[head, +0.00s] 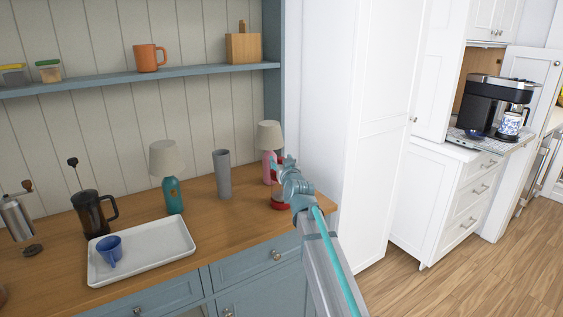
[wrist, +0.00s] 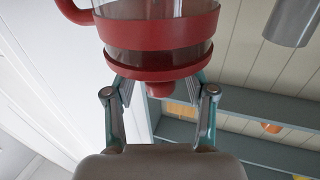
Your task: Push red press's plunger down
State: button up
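The red press stands at the right end of the wooden counter in the head view, mostly hidden behind my gripper (head: 288,168); its red base (head: 281,204) shows. The wrist view is upside down. There the red press (wrist: 160,35) has a glass body, red bands and a red handle at upper left. Its red plunger knob (wrist: 160,89) sits close to the lid, with no rod visible between them. My gripper (wrist: 160,88) is open, with one fingertip on each side of the knob, near the lid. I cannot tell whether the fingertips touch the lid.
A pink lamp (head: 268,139) stands just behind the press, and a grey cylinder (head: 222,175) to its left. A teal lamp (head: 168,175), a dark press (head: 90,214) and a white tray (head: 160,262) with a blue cup (head: 109,252) are farther left. A white cabinet wall (head: 345,130) rises at right.

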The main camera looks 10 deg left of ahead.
jog(key=v, duration=1.2)
